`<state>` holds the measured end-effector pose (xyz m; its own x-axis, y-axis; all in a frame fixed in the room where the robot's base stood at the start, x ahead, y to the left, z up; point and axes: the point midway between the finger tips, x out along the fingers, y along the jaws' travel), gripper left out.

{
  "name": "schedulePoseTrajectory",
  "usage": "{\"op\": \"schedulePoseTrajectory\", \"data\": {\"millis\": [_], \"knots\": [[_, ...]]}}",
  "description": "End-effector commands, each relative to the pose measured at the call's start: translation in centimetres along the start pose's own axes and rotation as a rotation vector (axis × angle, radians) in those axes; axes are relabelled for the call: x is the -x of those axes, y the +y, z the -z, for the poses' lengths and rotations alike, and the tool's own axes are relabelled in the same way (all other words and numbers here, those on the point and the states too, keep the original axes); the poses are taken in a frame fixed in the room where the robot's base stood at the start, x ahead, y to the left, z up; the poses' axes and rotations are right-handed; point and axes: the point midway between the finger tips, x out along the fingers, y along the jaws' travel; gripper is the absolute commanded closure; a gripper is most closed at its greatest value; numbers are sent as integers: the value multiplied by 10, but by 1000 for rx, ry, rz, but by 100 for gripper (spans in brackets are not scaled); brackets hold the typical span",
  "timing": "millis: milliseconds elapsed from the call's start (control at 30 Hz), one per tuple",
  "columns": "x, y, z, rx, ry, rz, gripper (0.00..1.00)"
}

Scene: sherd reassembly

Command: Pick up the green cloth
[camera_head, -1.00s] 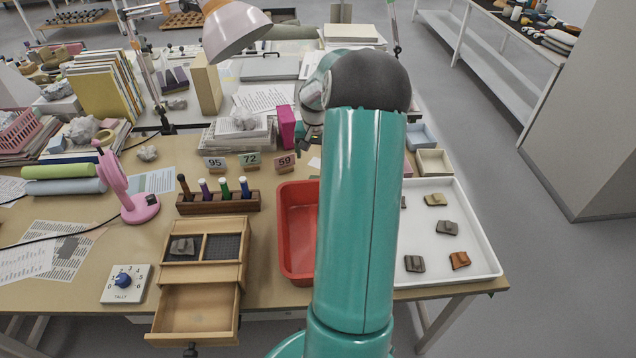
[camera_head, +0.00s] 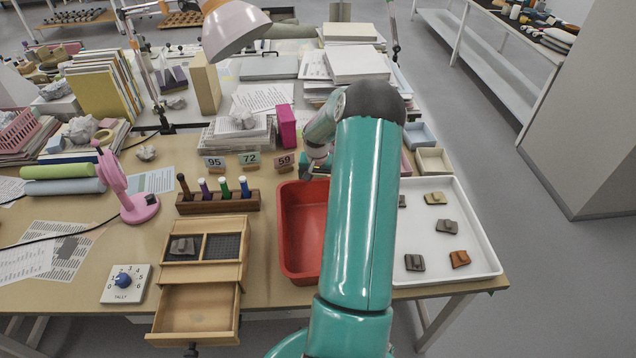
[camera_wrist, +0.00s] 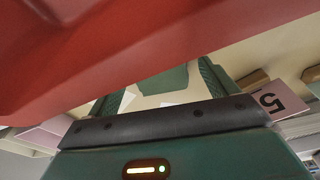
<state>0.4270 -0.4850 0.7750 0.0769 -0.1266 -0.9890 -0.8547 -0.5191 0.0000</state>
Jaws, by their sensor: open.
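A flat dark green patch, apparently the green cloth (camera_wrist: 168,79), shows in the wrist view on the pale tabletop, between my fingers and partly cut off by the red tray's edge. I cannot clearly make it out in the head view, where my gripper and arm cover that area. My gripper (camera_head: 314,172) is at the far right end of the red tray, close to the number cards. In the wrist view, my gripper (camera_wrist: 162,88) has its two green fingers spread apart with nothing held between them.
The red tray (camera_head: 286,235) stands very close to my gripper; its wall fills the upper wrist view. The 59 card (camera_head: 284,161) and a magenta block (camera_head: 286,126) are just left. A white tray (camera_head: 440,275) with several sherds lies right, and a pen rack (camera_head: 218,205) left.

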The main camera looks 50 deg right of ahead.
Motion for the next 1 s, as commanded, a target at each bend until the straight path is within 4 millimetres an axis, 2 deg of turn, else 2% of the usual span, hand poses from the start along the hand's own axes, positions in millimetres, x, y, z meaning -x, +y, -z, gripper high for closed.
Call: {"op": "schedulePoseTrajectory", "data": {"millis": [200,433,767,867,1000], "knots": [[0,0,0,0,1,0,17],[0,0,0,0,1,0,62],[4,0,2,1,3,0,63],[17,0,4,1,6,-1,63],[44,0,8,0,6,0,63]]}}
